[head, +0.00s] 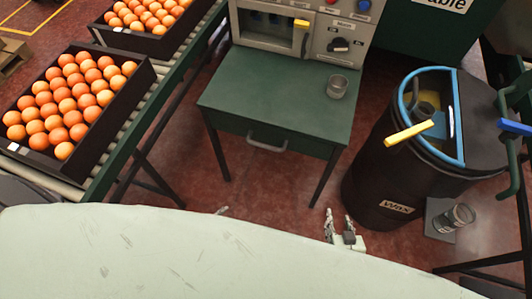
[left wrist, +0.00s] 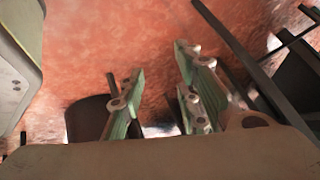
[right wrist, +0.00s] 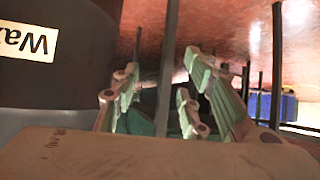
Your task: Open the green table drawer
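The green table (head: 290,97) stands in the middle of the head view, below a grey machine. Its drawer front (head: 236,122) faces me and looks closed, with a grey bar handle (head: 267,143) at its centre. My right gripper (head: 338,213) is open and empty, in front of the table, to the right of the handle and beside the wax barrel. Its spread fingers show in the right wrist view (right wrist: 160,95). My left gripper is mostly hidden behind my pale body in the head view, with only a tip (head: 222,210) showing. The left wrist view shows its fingers (left wrist: 155,95) apart and empty.
A black wax barrel (head: 362,188) with a blue-rimmed lid stands right of the table. A roller conveyor (head: 140,112) with crates of oranges (head: 112,128) runs along the left. A metal cup (head: 337,87) sits on the tabletop. Red floor is clear before the table.

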